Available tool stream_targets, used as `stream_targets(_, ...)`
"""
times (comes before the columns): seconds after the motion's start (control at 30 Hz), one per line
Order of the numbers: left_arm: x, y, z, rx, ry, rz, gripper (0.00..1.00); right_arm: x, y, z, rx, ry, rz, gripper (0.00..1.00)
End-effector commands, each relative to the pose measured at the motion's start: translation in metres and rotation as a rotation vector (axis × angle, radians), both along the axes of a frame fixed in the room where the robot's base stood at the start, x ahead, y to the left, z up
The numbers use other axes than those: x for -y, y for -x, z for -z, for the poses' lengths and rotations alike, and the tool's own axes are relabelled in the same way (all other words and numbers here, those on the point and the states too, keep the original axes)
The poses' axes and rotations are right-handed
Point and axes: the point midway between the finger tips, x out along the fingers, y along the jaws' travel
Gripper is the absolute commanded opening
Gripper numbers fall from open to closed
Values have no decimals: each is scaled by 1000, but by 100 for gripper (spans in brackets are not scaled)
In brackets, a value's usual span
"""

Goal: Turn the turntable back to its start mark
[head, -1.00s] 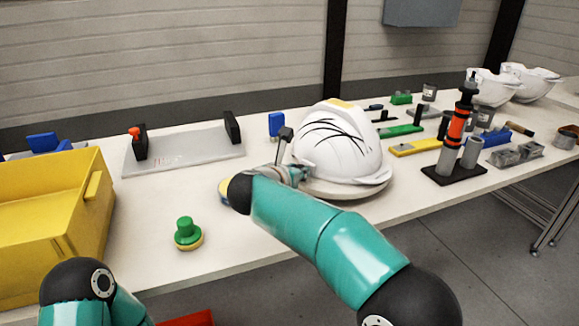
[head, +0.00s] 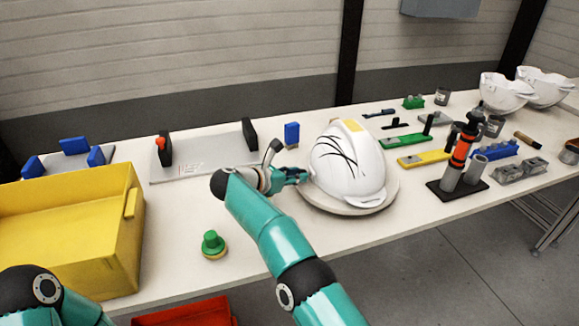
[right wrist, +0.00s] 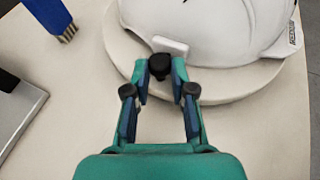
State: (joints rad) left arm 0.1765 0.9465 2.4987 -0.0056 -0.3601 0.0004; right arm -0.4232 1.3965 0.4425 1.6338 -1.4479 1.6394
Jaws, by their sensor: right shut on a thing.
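The turntable (head: 322,203) is an off-white round disc on the table, with a white helmet shell (head: 338,168) on it. The shell has black lines and a yellow patch, and its brim points toward the front right in the head view. My right gripper (head: 299,176) is at the left edge of the disc. In the right wrist view, my right gripper (right wrist: 160,70) is shut on a small black knob (right wrist: 161,68) at the rim of the turntable (right wrist: 235,84). I cannot make out a start mark. Only part of my left arm shows; its gripper is out of view.
A yellow bin (head: 70,235) stands at left, with a green knobbed tool (head: 213,243) near it. A grey plate with black uprights (head: 205,155) and a blue block (head: 291,134) lie behind my arm. A black-and-orange tool stand (head: 462,160) is right of the turntable.

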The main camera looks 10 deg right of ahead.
Motion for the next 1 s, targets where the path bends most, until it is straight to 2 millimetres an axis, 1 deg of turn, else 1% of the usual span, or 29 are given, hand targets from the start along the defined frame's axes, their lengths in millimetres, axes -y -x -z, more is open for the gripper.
stream_targets(0.03, 0, 0, -5, 0, 0, 0, 57, 10, 0, -2, 1, 6, 27, 0)
stream_targets(0.53, 0, 0, -6, 0, 0, 0, 57, 11, 0, 1, 3, 1, 42, 0)
stream_targets(0.57, 0, 0, -6, 0, 0, 0, 57, 11, 0, 1, 3, 1, 42, 29)
stream_targets(0.6, 0, 0, -6, 0, 0, 0, 57, 11, 0, 1, 2, 0, 42, 36)
stream_targets(0.7, 0, 0, -6, 0, 0, 0, 57, 11, 0, 1, 2, 0, 40, 50)
stream_targets(1.0, 0, 0, -7, 0, 0, 0, 57, 8, 0, 0, 3, -2, 34, 50)
